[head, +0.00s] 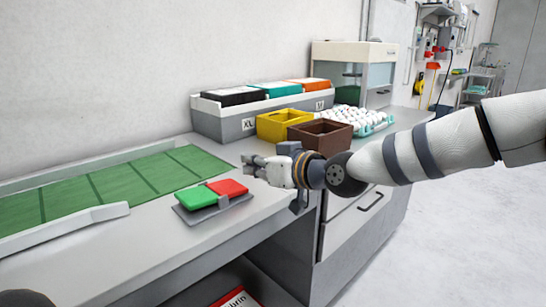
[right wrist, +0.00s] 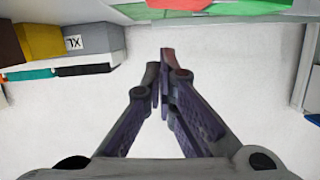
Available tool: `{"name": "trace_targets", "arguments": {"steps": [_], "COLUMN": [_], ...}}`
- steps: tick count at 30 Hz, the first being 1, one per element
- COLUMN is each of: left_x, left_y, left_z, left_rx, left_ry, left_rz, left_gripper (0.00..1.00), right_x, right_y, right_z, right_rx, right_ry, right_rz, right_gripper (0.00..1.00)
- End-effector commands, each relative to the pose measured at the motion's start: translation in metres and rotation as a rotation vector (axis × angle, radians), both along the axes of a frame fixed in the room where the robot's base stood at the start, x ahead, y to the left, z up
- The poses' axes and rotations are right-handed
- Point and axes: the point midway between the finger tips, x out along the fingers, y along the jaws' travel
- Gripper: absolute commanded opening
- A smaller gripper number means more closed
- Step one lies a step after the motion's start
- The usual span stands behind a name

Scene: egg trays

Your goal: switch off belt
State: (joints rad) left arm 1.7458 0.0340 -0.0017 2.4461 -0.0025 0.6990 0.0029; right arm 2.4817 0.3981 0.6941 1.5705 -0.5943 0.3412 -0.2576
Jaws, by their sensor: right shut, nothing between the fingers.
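The switch box has a green button (head: 197,198) and a red button (head: 228,187) on a grey base (head: 214,208), on the worktop near its front edge. The green belt (head: 110,184) runs along the worktop to the left. My right gripper (head: 246,164) comes in from the right, just behind and above the red button, apart from it as far as I can see. In the right wrist view its fingers (right wrist: 165,72) are shut and empty, with the red button (right wrist: 262,5) and green button (right wrist: 178,4) at the top edge. My left gripper is not in view.
A yellow box (head: 279,122), a brown box (head: 321,135) and a tray of white eggs (head: 376,121) stand behind my right arm. A grey sorter (head: 225,124) with black, teal and orange lids stands at the wall. White rails (head: 62,229) border the belt.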

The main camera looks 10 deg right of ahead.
Motion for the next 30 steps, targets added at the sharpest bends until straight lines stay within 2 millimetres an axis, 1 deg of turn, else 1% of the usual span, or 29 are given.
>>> {"name": "trace_targets", "arguments": {"steps": [1, 3, 6, 9, 13, 21, 23, 25, 26, 27, 29, 30], "left_x": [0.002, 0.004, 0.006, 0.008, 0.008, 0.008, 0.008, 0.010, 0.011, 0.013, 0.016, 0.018], "left_y": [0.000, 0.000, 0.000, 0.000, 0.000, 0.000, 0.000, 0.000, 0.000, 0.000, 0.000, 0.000], "left_z": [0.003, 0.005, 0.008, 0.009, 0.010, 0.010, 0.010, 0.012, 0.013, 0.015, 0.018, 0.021], "left_rx": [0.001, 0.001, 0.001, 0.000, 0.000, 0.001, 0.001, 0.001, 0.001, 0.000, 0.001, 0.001], "left_ry": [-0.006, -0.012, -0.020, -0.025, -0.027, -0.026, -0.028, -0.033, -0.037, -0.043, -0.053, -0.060], "left_rz": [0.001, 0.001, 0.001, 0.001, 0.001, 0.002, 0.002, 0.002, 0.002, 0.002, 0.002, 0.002], "left_gripper": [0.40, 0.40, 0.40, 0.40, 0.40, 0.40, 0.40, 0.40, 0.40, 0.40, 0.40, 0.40], "right_x": [-0.010, -0.022, -0.036, -0.045, -0.050, -0.050, -0.052, -0.062, -0.070, -0.084, -0.114, -0.137], "right_y": [-0.007, -0.016, -0.026, -0.034, -0.038, -0.038, -0.037, -0.033, -0.031, -0.029, -0.028, -0.029], "right_z": [0.007, 0.010, 0.013, 0.015, 0.016, 0.015, 0.009, -0.017, -0.034, -0.064, -0.114, -0.147], "right_rx": [0.002, 0.003, 0.004, 0.003, 0.004, 0.004, 0.002, -0.001, -0.004, -0.008, -0.019, -0.028], "right_ry": [-0.005, -0.004, -0.003, -0.004, -0.003, -0.002, 0.011, 0.074, 0.118, 0.191, 0.322, 0.413], "right_rz": [0.001, 0.001, 0.001, 0.001, 0.000, 0.001, 0.002, 0.004, 0.003, -0.001, -0.013, -0.025], "right_gripper": [0.00, 0.00, 0.00, 0.00, 0.00, 0.00, 0.00, 0.00, 0.00, 0.00, 0.00, 0.00]}}
